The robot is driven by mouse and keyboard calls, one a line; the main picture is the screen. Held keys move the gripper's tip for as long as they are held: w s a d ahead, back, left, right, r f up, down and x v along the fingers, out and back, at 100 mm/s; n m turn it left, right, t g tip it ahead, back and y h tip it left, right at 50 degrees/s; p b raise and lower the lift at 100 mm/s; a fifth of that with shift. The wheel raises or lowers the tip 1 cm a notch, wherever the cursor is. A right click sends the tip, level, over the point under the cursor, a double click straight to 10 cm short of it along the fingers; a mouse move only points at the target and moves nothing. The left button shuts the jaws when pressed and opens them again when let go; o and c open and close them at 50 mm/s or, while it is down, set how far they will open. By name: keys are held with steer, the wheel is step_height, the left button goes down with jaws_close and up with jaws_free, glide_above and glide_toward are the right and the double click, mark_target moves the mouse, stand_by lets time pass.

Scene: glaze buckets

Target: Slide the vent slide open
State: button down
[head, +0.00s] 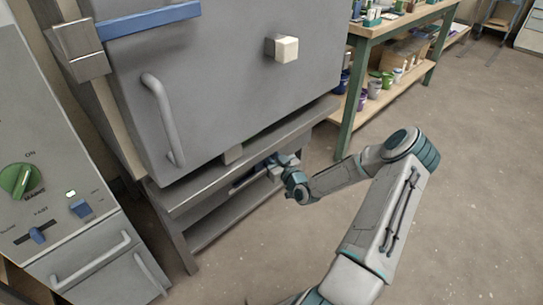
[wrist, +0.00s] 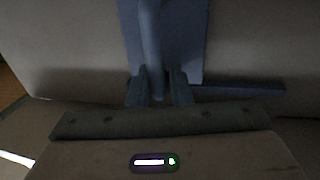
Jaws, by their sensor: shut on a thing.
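The vent slide shows in the wrist view as a blue plate (wrist: 185,40) with an upright bar (wrist: 151,40) on it, set against a grey surface. My gripper (wrist: 158,78) is shut on the bar, one finger on each side. In the head view my gripper (head: 276,163) is under the front lower edge of the grey kiln (head: 220,90), at a dark blue strip (head: 246,178) below its body. The part held is hidden there by the gripper and the kiln's shadow.
A control panel with a green knob (head: 20,180) stands at the left. The kiln door has a long handle (head: 163,120) and a pale knob (head: 286,49). A green-legged workbench (head: 346,120) with pots stands behind. The floor (head: 480,190) at the right is clear.

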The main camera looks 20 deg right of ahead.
mark_target(255, 167)
steer(key=s+a, duration=0.1)
steer(key=a, duration=0.1)
steer(key=s+a, duration=0.1)
steer(key=a, duration=0.4)
steer(key=shift+s+a, duration=0.15)
steer(key=shift+s, duration=0.25)
steer(key=c, duration=1.5)
jaws_free()
steer(key=s+p, duration=0.1)
steer(key=s, duration=0.3)
steer(key=s+d+p, duration=0.1)
steer(key=s, duration=0.4)
steer(key=s+d+p, duration=0.1)
steer(key=s, duration=0.3)
steer(key=shift+s, duration=0.35)
